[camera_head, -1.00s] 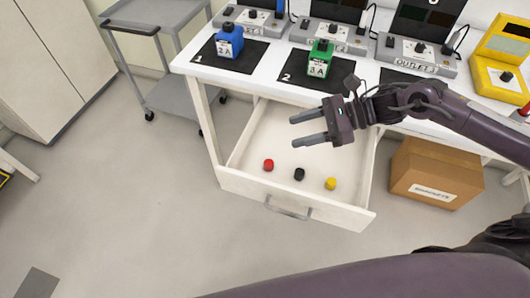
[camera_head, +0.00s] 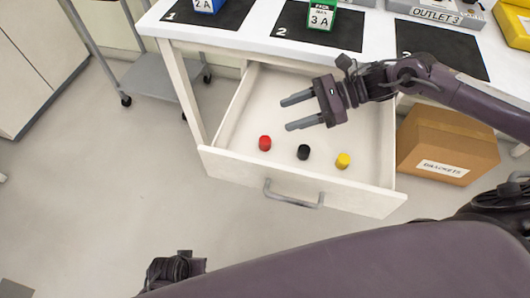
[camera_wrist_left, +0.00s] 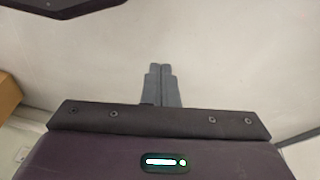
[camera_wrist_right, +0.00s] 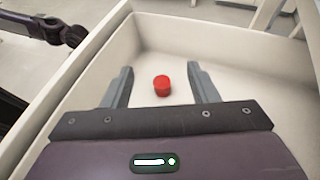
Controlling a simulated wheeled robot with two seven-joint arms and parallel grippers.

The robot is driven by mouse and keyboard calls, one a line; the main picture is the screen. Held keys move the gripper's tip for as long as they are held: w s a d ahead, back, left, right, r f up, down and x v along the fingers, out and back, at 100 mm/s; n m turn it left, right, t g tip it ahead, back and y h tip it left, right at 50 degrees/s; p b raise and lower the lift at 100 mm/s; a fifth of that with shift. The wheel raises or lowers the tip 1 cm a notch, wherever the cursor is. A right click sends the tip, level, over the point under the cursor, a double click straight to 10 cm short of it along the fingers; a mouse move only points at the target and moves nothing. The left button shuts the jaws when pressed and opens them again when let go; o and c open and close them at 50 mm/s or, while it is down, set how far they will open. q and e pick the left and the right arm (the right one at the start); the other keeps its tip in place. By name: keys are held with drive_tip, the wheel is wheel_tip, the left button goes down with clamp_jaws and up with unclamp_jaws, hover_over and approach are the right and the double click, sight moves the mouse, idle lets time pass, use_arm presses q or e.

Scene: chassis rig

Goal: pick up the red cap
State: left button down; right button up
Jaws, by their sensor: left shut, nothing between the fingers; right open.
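The red cap (camera_head: 265,143) stands in the open drawer (camera_head: 295,182), left of a black cap (camera_head: 304,152) and a yellow cap (camera_head: 343,161). My right gripper (camera_head: 290,113) is open and empty over the drawer, behind and above the red cap in the head view. In the right wrist view the red cap (camera_wrist_right: 162,86) shows between and beyond the two open fingers (camera_wrist_right: 160,88), not touched by them. My left gripper (camera_wrist_left: 162,84) is shut and empty in the left wrist view, with pale floor behind it.
A cardboard box (camera_head: 447,143) stands right of the drawer. A grey cart (camera_head: 160,75) is at the left.

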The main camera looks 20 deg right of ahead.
drive_tip(key=b, duration=0.5)
approach(269, 140)
drive_tip(key=x, duration=0.3)
drive_tip(key=shift+w+a, duration=0.25)
drive_tip(key=shift+w, duration=0.05)
drive_tip(key=shift+a, duration=0.25)
drive_tip(key=x, duration=0.7)
drive_tip(key=shift+s+f, duration=0.1)
drive_tip(key=shift+f, duration=0.2)
use_arm(q)
wheel_tip(269, 140, up, 9)
drive_tip(key=w+d, duration=0.1)
drive_tip(key=shift+w+t, duration=0.2)
drive_tip(key=shift+t, duration=0.2)
drive_tip(key=shift+d, duration=0.1)
use_arm(e)
drive_tip(key=c, duration=1)
